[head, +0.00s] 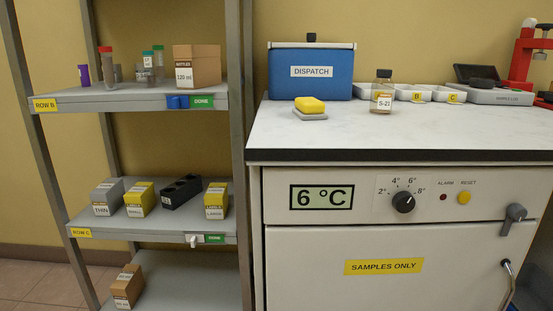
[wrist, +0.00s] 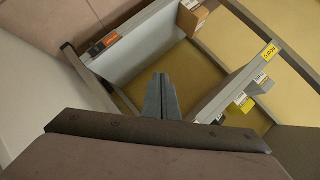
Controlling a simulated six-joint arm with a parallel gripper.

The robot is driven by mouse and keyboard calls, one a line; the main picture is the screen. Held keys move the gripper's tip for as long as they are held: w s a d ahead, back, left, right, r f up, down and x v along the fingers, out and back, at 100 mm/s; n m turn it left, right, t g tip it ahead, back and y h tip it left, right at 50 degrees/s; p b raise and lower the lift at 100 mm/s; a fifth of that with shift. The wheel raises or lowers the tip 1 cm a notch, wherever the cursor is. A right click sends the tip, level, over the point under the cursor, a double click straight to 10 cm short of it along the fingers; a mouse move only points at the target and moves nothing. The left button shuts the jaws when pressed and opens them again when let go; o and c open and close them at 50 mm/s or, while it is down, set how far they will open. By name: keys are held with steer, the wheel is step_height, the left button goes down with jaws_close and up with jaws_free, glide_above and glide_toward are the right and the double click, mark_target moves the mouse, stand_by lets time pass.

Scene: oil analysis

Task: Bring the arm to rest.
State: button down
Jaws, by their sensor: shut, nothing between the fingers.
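My gripper (wrist: 162,80) shows in the wrist view with its fingers together and nothing between them. It points toward the shelf rack, with a shelf board on either side of it in the picture and the yellow wall behind. It looks apart from the shelves, though the distance is hard to judge. My arm and gripper are not in the head view.
A metal rack holds tubes and a bottles box (head: 197,66) above, and several small boxes (head: 140,199) below. At right a bench (head: 340,130) carries a blue dispatch box (head: 310,73), a sample bottle (head: 382,92) and white trays (head: 448,95). Its middle front is clear.

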steer(key=s+d+f+n+g+h, duration=0.1)
steer(key=s+d+f+n+g, duration=0.3)
steer(key=s+f, duration=0.4)
steer(key=s+d+f+n+g+h, duration=0.25)
steer(key=s+f+n+g, duration=0.25)
steer(key=s, duration=0.5)
steer(key=s+d+r+n+g+h+p, duration=0.25)
steer(key=s+d+r, duration=0.25)
steer(key=d, duration=0.4)
steer(key=s+d+r+n+g+h+p, duration=0.1)
steer(key=s+d+r+g+p, duration=0.2)
steer(key=s+d, duration=0.4)
steer(key=w+d+r+m+t+y+p, duration=0.1)
steer(key=w+d+r+m+t+p, duration=0.15)
steer(key=d+r+p, duration=0.75)
steer(key=w+d+r+m+t+p, duration=0.1)
steer(key=w+d+r+m+p, duration=0.4)
steer(key=r, duration=0.9)
step_height(320, 180, up, 37)
steer(key=s+n+p, duration=0.1)
steer(key=p, duration=3.5)
steer(key=shift+d+p, duration=0.35)
steer(key=shift+p, duration=0.05)
